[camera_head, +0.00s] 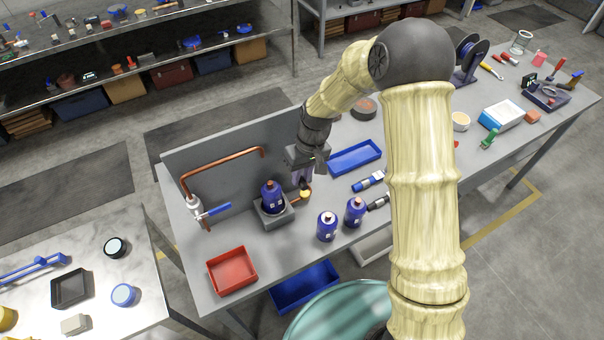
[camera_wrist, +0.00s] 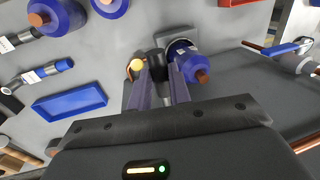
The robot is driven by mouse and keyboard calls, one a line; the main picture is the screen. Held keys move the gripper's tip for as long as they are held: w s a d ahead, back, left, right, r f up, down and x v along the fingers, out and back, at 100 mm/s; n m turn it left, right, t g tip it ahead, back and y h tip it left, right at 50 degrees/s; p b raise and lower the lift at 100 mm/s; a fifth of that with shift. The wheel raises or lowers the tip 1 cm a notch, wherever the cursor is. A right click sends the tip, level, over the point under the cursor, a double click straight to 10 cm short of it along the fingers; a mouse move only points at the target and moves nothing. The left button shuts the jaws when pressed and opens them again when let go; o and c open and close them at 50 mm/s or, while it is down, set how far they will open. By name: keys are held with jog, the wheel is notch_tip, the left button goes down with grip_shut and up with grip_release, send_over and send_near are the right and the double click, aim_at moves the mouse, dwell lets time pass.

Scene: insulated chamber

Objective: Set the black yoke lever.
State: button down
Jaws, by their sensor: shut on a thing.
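My gripper (camera_head: 303,177) reaches down beside the grey block that holds a blue bottle (camera_head: 272,196). In the wrist view my gripper's fingers (camera_wrist: 161,70) are closed around a dark part, which I take to be the black yoke lever (camera_wrist: 157,60). It sits just beside the bottle (camera_wrist: 198,68) and its holder. A yellow knob (camera_wrist: 137,64) on a copper fitting is close to the other finger; it also shows in the head view (camera_head: 305,194). The fingers hide much of the lever, so its angle is hard to tell.
Two loose blue bottles (camera_head: 327,226) (camera_head: 355,211) stand in front. A blue tray (camera_head: 355,157) lies behind, a red tray (camera_head: 232,270) at front left. A copper pipe with a blue-handled valve (camera_head: 213,211) rises at left. A grey panel (camera_head: 225,142) stands behind the block.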

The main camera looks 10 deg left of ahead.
jog(key=c, duration=1.3)
grip_release()
jog(key=shift+w+r, duration=0.1)
jog(key=shift+w+d+r, duration=0.15)
jog(key=shift+r, duration=0.4)
notch_tip(320, 180, up, 16)
jog(key=w+d+b, duration=0.1)
jog(key=d+b, duration=0.1)
jog(key=b, duration=0.1)
jog(key=shift+w+d, duration=0.25)
jog(key=shift+f, duration=0.1)
jog(key=s+d+f+m+t+h, duration=0.1)
jog(key=s+d+f+m+t, duration=0.1)
jog(key=s+d, duration=0.5)
jog(key=s+d+f+m+t, duration=0.1)
jog(key=s+d+f+m, duration=0.4)
jog(key=s+d, duration=0.3)
jog(key=d+f, duration=0.1)
jog(key=d, duration=0.2)
jog(key=shift+d+f+t+h, duration=0.2)
jog(key=shift+d+t+h, duration=0.15)
jog(key=shift+t+h, duration=0.05)
